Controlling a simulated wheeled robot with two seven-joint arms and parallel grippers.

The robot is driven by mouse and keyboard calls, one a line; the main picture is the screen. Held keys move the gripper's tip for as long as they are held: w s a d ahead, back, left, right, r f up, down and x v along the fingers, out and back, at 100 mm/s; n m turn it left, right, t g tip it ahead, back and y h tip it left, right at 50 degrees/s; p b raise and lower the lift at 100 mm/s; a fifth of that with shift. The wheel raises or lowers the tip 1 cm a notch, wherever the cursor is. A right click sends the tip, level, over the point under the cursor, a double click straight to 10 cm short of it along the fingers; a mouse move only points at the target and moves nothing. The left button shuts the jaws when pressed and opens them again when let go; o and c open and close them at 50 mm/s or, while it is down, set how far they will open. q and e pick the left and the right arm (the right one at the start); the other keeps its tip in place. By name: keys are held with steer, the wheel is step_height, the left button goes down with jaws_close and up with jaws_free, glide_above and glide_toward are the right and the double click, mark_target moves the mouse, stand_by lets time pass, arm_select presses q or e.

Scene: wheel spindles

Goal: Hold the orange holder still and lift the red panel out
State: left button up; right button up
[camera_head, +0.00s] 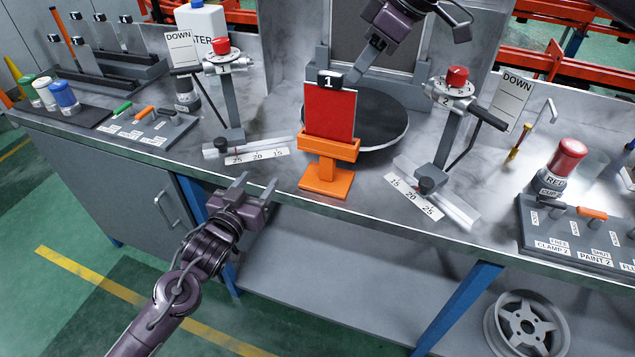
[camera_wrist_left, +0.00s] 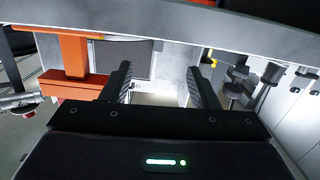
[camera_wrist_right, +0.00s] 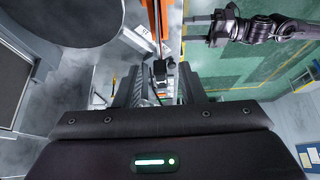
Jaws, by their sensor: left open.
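The red panel (camera_head: 330,112) stands upright in the orange holder (camera_head: 327,180) at the bench's front edge. A black tab (camera_head: 330,81) marked 1 sits on the panel's top. My left gripper (camera_head: 256,182) is open and empty, in front of the bench edge, left of the holder and apart from it. In the left wrist view the holder (camera_wrist_left: 72,58) is left of the fingers. My right gripper (camera_head: 352,72) reaches down from behind to the tab. In the right wrist view its fingers are apart, with the tab (camera_wrist_right: 160,70) between them and gaps showing on both sides.
A dark round turntable (camera_head: 375,120) lies behind the holder. Stands with red knobs are on the left (camera_head: 231,100) and right (camera_head: 452,115), with number scales at their feet. A tool tray (camera_head: 148,127) is at the left. The bench front edge is near my left gripper.

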mark_target(330, 160)
arm_select(q)
steer(key=shift+m+t+h, duration=0.3)
steer(key=shift+m+t, duration=0.1)
steer(key=d, duration=0.4)
steer(key=d+r, duration=0.1)
steer(key=d, duration=0.8)
steer(key=shift+s+r, duration=0.3)
steer(key=shift+r, duration=0.05)
steer(key=shift+w+d+r, duration=0.1)
steer(key=shift+w+d, duration=0.1)
steer(key=shift+w, duration=0.05)
steer(key=shift+x, duration=3.55)
arm_select(e)
steer(key=shift+d, duration=0.1)
arm_select(q)
jaws_close()
arm_select(e)
steer(key=shift+o, duration=0.4)
steer(key=shift+o, duration=0.2)
